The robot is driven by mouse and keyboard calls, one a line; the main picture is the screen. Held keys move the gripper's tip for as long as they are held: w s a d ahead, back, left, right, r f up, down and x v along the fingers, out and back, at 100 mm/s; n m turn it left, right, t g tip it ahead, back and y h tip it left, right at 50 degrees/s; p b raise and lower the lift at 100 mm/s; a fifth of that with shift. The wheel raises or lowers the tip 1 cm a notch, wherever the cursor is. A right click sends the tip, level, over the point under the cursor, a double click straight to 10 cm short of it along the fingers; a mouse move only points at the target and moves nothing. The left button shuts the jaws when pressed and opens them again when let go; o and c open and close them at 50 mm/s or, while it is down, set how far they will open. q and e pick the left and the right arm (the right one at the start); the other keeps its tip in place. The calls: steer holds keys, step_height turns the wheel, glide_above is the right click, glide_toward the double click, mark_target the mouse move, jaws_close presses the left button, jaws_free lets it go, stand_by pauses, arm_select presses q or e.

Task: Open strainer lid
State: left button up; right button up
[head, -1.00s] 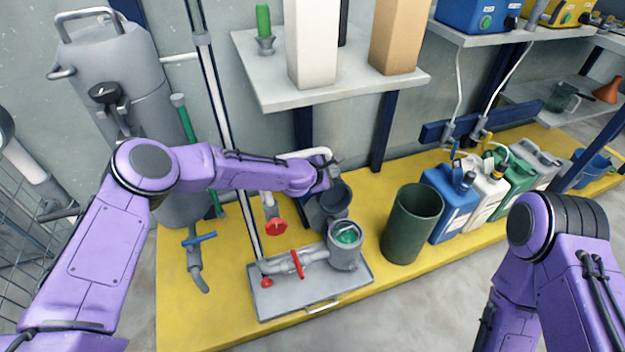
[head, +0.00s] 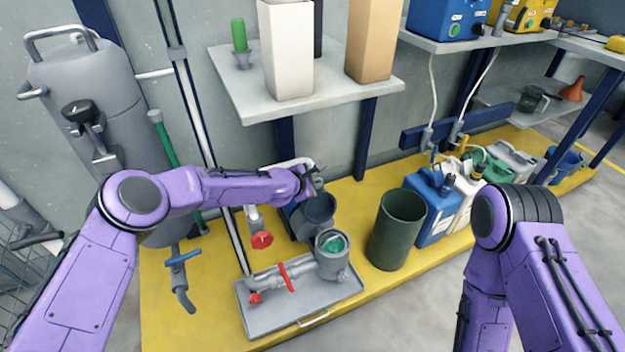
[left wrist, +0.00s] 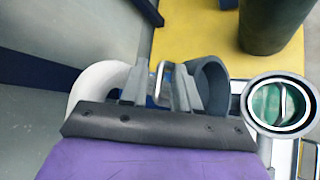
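The strainer (head: 331,257) is a grey upright pot on a pipe, with its top uncovered and a green basket (head: 334,245) inside. It also shows in the left wrist view (left wrist: 254,107). The dark grey round lid (head: 318,210) stands tilted open behind the pot, and its rim shows in the left wrist view (left wrist: 214,75). My left gripper (head: 314,180) is just behind and above the lid. In the left wrist view its fingers (left wrist: 160,92) are apart, with a metal handle (left wrist: 162,72) between them; contact cannot be made out. My right gripper is hidden.
The pipe has a red lever (head: 287,277) and sits in a grey tray (head: 345,292) on the yellow platform. A dark green bin (head: 377,245) stands right of the strainer, with jerrycans (head: 432,208) beyond it. A shelf (head: 340,88) overhangs the wall behind my left gripper.

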arm_select(q)
steer(key=shift+s+f, duration=0.15)
steer(key=shift+f, duration=0.1)
steer(key=shift+s, duration=0.1)
steer(key=p+v, duration=0.2)
steer(key=v, duration=0.8)
steer(key=shift+r+p, duration=0.35)
steer(key=shift+p, duration=0.05)
steer(key=shift+a, duration=0.1)
